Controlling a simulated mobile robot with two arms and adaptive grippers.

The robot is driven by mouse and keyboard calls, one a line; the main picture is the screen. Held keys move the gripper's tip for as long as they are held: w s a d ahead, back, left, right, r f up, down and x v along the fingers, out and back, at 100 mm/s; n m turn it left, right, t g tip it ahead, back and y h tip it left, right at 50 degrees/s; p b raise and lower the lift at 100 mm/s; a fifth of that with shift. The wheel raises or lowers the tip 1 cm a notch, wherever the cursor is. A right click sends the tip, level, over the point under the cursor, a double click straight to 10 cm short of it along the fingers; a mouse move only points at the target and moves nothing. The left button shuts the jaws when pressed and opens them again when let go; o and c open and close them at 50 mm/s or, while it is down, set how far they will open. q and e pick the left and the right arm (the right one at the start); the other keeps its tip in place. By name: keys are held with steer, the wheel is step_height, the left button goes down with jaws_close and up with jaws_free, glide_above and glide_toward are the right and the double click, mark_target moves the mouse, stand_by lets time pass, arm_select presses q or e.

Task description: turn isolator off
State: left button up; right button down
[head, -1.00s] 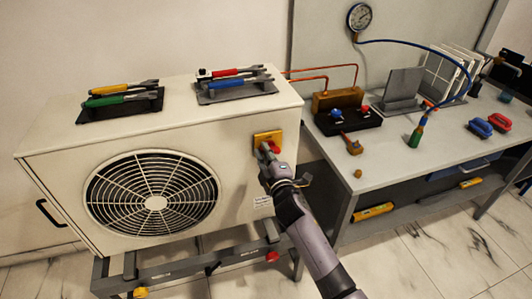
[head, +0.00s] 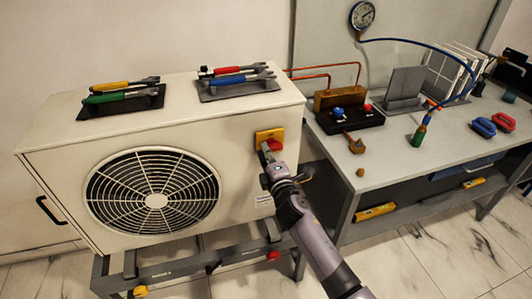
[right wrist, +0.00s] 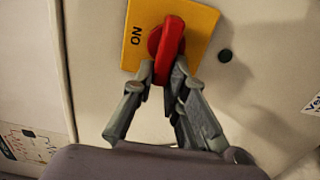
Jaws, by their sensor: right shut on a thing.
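The isolator is a yellow plate (head: 263,136) with a red handle (head: 273,145) on the front of the cream outdoor unit (head: 235,175), right of the fan grille. In the right wrist view the plate (right wrist: 203,28) carries the word ON at its left, and the red handle (right wrist: 168,42) stands nearly upright, leaning slightly. My right gripper (head: 269,158) is at the isolator. In the right wrist view its fingers (right wrist: 162,76) are shut on the lower part of the handle, one on each side. My left gripper is not in view.
Two dark trays with hand tools lie on the unit's top; one shows at the left (head: 92,111). A bench (head: 385,165) stands right of the unit with a valve block (head: 347,118), a gauge (head: 362,15) and a blue hose (head: 430,46). Copper pipes (head: 325,68) link unit and bench.

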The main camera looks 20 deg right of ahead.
steer(key=shift+f, duration=0.1)
steer(key=c, duration=1.6)
jaws_free()
steer(key=s, duration=1.2)
steer(key=shift+d, duration=0.2)
